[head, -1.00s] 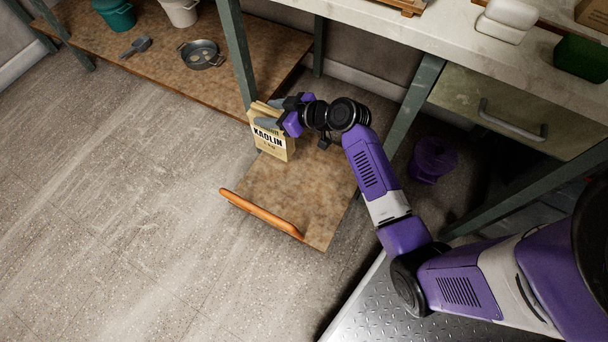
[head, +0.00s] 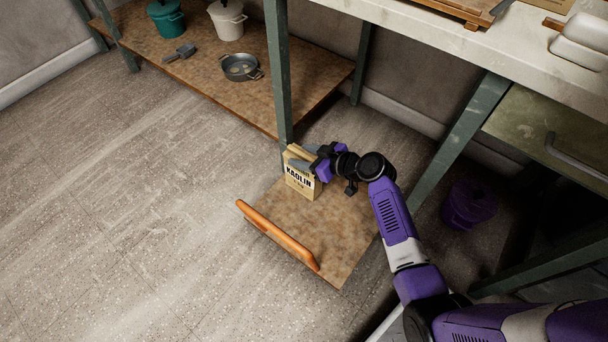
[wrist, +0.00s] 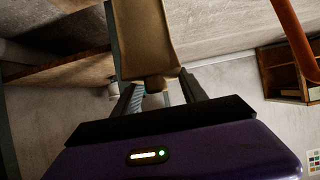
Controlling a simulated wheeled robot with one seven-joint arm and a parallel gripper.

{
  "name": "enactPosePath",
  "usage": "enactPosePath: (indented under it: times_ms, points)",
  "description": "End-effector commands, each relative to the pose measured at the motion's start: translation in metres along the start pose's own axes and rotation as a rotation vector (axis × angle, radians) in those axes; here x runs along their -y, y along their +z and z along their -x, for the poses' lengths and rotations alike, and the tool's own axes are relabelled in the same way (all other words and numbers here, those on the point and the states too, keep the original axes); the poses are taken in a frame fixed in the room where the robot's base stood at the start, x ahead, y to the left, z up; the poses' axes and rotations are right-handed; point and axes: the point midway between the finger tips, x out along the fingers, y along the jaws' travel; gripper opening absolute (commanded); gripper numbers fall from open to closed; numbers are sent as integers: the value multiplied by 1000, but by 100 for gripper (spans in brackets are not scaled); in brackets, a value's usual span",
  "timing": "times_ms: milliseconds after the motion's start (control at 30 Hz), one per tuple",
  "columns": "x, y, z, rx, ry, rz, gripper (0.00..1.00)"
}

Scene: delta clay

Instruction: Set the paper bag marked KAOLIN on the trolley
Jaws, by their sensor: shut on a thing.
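The paper bag marked KAOLIN (head: 299,181) is tan with black lettering and stands about upright at the far left part of the trolley. My gripper (head: 312,165) is shut on its upper part from the right. In the wrist view the bag (wrist: 144,40) extends away from between the fingers of my gripper (wrist: 158,92). The trolley (head: 325,228) is a low brown board with an orange handle (head: 278,236) along its near left edge. The bag's base appears at the board's surface, but I cannot tell whether it touches.
A green table leg (head: 278,75) rises just behind the bag. A low brown shelf (head: 310,85) holds a pan (head: 240,67), a teal pot (head: 167,19) and a white pot (head: 227,19). A purple bucket (head: 468,205) stands under the worktable (head: 450,40). Floor at left is clear.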

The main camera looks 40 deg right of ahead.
Motion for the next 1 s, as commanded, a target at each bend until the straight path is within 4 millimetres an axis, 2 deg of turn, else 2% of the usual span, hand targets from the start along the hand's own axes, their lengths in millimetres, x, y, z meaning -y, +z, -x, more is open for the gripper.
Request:
enactPosePath:
  times_ms: [100, 433, 700, 1000]
  points:
    - [-1, 16, -11, -5, 0, 0, 0]
    - [-1, 31, -19, -7, 1, 1, 0]
    - [-2, 61, -36, -6, 2, 1, 0]
    - [-1, 63, -37, -6, 1, 2, 0]
